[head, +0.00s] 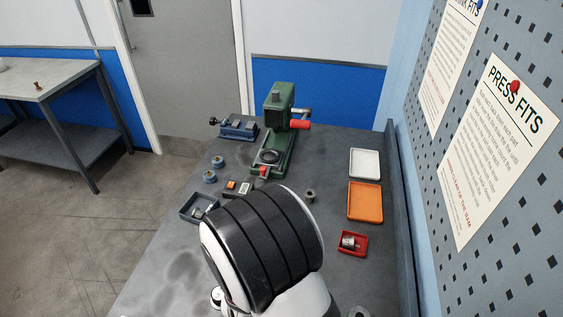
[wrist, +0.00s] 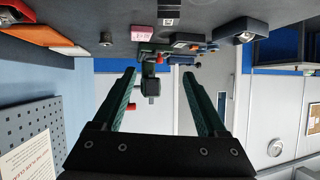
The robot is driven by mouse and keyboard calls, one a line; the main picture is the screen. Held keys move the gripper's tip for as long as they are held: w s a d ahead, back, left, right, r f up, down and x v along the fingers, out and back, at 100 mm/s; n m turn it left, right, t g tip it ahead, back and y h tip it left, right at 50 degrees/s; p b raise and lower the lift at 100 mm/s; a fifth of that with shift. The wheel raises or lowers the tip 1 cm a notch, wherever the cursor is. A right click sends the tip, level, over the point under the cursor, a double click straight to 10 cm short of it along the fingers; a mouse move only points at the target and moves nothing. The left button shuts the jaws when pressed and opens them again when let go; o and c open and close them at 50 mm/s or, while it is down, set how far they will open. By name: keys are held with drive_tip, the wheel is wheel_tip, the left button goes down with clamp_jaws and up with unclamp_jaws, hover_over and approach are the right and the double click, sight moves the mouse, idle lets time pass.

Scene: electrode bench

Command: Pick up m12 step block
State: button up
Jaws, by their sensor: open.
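I cannot tell for certain which thing is the m12 step block. A small dark block with pale bands (wrist: 170,12) shows at the top edge of the wrist view, and it may be the step block. My gripper (wrist: 159,76) is open and empty, its two green-lined fingers apart. It points across the bench toward the green press (wrist: 151,84), with the table along the top of this view. In the head view my arm covers the middle of the bench and hides the gripper and whatever lies behind it.
The green press (head: 272,140) and blue vise (head: 238,130) stand at the back. A white tray (head: 365,151), an orange tray (head: 353,203) and a red tray (head: 342,251) holding a metal part line the right side. A dark tray (head: 187,208) and blue rings (head: 217,162) lie left. A grey cylinder (head: 309,195) stands alone.

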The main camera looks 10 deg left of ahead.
drive_tip(key=shift+n+t, duration=0.6)
drive_tip(key=f, duration=0.5)
drive_tip(key=a+f, duration=0.1)
drive_tip(key=f, duration=0.1)
drive_tip(key=shift+s+a+f, duration=0.1)
drive_tip(key=shift+s+f, duration=0.15)
drive_tip(key=shift+f, duration=0.15)
drive_tip(key=x, duration=0.5)
drive_tip(key=shift+r, duration=0.2)
clamp_jaws()
